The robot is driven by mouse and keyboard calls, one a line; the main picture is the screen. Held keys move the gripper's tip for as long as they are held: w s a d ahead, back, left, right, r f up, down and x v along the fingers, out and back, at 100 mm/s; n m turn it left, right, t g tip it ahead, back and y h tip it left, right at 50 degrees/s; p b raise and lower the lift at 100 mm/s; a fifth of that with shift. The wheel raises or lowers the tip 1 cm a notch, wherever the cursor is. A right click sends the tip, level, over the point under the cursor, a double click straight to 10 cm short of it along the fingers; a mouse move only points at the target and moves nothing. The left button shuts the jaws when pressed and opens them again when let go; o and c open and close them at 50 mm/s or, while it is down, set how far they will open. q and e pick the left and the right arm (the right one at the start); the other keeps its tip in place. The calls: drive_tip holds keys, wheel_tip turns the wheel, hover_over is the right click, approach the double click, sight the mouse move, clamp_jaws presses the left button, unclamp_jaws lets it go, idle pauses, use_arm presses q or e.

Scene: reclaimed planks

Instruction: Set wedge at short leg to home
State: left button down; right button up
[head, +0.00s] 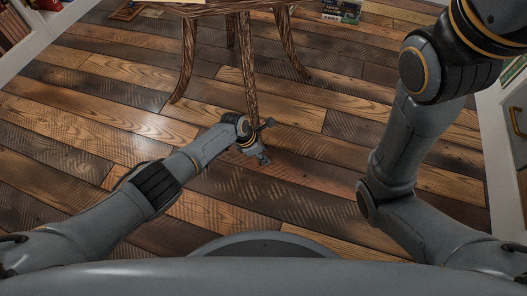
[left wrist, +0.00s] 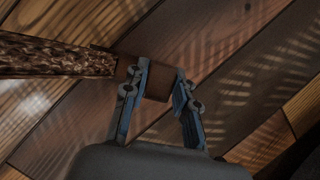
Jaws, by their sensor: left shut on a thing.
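The wedge (left wrist: 157,83) shows in the left wrist view as a small brown block between my left gripper's fingers. My left gripper (left wrist: 160,78) is shut on it, low over the floor. The dark, carved table leg (left wrist: 55,56) comes in from the left, and its foot end is right beside the wedge; I cannot tell whether they touch. In the head view my left gripper (head: 267,142) is at the foot of the front table leg (head: 250,75), and I cannot make out the wedge there. My right gripper is out of view.
The table (head: 205,7) stands on several curved legs at the top of the head view. A box (head: 341,11) is at the back right, and a shelf of books (head: 12,28) is at the far left. The plank floor (head: 75,120) is clear around the front leg.

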use_arm(q)
drive_tip(key=shift+w+d+r, duration=0.25)
drive_tip(key=c, duration=1.1)
unclamp_jaws()
drive_tip(key=shift+c, duration=0.2)
drive_tip(key=shift+o, duration=0.5)
drive_tip(key=shift+s+a+f, duration=0.1)
drive_tip(key=shift+s+f, duration=0.1)
drive_tip(key=shift+a, duration=0.1)
drive_tip(key=v, duration=1.2)
